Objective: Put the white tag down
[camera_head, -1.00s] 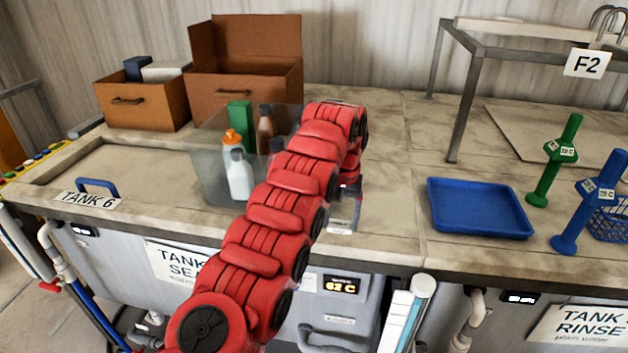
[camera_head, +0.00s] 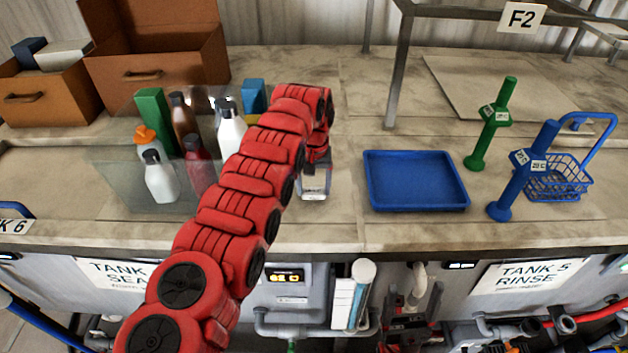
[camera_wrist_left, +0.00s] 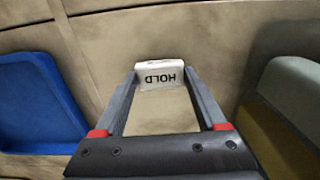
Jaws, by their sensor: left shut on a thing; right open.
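The white tag (camera_wrist_left: 160,76) reads HOLD, upside down in the left wrist view. It sits between the fingertips of my left gripper (camera_head: 314,185), which is shut on it. In the head view the white tag (camera_head: 313,197) shows small and pale at the gripper's lower end, over the worktop left of the blue tray (camera_head: 416,205). I cannot tell whether it touches the worktop. My right gripper (camera_head: 405,318) seems to be the dark shape low in the head view, in front of the bench, open and empty.
A clear bin (camera_head: 115,190) with several bottles stands left of my left arm. Green (camera_head: 491,125) and blue (camera_head: 523,172) handled tools and a blue basket (camera_head: 560,182) stand right of the tray. Brown boxes (camera_head: 155,75) are behind. Bare worktop lies behind the tray.

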